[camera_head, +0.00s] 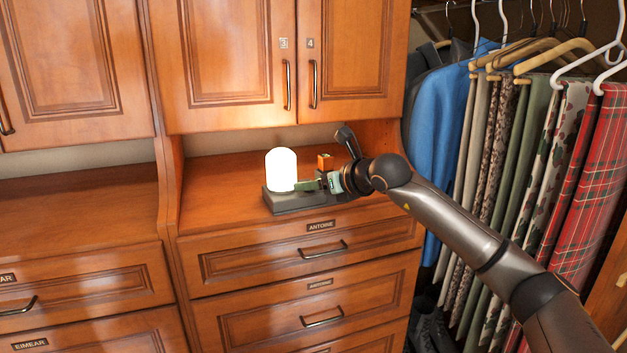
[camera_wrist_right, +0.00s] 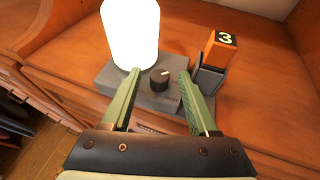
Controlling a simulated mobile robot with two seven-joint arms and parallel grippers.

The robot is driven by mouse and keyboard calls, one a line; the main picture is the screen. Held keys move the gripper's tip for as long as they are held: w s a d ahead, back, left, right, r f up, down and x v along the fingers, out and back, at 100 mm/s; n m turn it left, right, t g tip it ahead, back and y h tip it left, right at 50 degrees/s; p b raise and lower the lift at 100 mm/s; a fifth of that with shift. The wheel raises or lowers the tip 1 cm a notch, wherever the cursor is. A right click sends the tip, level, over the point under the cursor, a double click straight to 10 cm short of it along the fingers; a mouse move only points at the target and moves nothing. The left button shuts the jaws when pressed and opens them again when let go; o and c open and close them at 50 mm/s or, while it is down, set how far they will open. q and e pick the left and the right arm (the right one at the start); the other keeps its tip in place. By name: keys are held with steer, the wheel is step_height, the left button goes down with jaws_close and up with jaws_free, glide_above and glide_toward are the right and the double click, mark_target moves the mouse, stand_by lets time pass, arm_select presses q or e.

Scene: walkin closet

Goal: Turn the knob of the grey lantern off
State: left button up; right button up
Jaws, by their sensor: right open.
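The grey lantern has a flat grey base (camera_head: 285,205) and a glowing white lamp (camera_head: 281,169); it stands on the counter above the drawers. Its lamp also shows in the right wrist view (camera_wrist_right: 131,33). The dark round knob (camera_wrist_right: 159,79), with a white mark, sits on top of the base (camera_wrist_right: 150,99) beside the lamp. My right gripper (camera_head: 309,184) is at the lantern's right side. In the right wrist view its green fingers (camera_wrist_right: 158,90) are open, one on either side of the knob and apart from it. The head view hides the knob. My left gripper is not in view.
An orange block marked 3 (camera_wrist_right: 221,47) sits in a dark holder (camera_wrist_right: 207,79) right of the lantern; the block also shows in the head view (camera_head: 325,161). Cabinet doors (camera_head: 300,65) hang above. Hanging clothes (camera_head: 520,150) are at right. The counter (camera_head: 215,185) left of the lantern is clear.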

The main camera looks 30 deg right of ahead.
steer(key=shift+w, duration=0.15)
steer(key=shift+c, duration=0.2)
jaws_close()
stand_by(0.3)
